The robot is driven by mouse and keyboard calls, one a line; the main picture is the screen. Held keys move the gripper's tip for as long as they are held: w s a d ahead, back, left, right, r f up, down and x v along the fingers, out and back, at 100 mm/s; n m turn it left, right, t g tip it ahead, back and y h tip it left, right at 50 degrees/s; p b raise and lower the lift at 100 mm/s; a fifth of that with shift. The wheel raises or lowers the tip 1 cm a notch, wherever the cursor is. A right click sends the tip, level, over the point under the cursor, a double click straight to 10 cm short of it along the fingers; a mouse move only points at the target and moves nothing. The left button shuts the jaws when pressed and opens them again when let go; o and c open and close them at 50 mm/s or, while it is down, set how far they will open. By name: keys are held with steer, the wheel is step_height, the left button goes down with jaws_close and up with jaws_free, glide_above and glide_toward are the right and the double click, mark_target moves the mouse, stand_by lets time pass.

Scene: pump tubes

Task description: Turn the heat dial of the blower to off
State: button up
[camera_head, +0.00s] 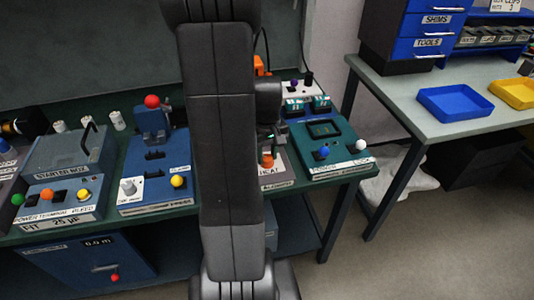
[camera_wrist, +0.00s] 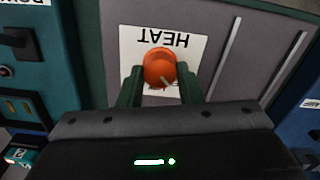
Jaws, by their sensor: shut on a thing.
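The blower's heat dial is an orange round knob (camera_wrist: 160,68) on a white plate marked HEAT (camera_wrist: 193,48). In the wrist view the plate's lettering is upside down. My gripper (camera_wrist: 160,82) has its two dark green fingers on either side of the knob and is shut on it. A pale pointer mark shows on the knob's lower right part in the wrist view. In the head view the orange knob (camera_head: 268,160) shows just right of my arm, above the HEAT label. My arm hides much of the blower in that view.
A teal unit with a blue knob (camera_head: 324,152) and a white knob stands right of the blower. A blue clamp unit (camera_head: 150,165) with a red ball stands left of my arm. A separate table at right holds blue (camera_head: 455,103) and yellow trays (camera_head: 514,92).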

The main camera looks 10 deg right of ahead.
mark_target(267, 157)
steer(key=shift+w, duration=0.1)
steer(key=o, duration=1)
step_height(267, 157, up, 14)
steer(key=shift+f+p, duration=0.1)
steer(key=shift+p, duration=0.3)
step_height(267, 157, down, 14)
steer(key=shift+r+b, duration=0.1)
steer(key=shift+b, duration=0.35)
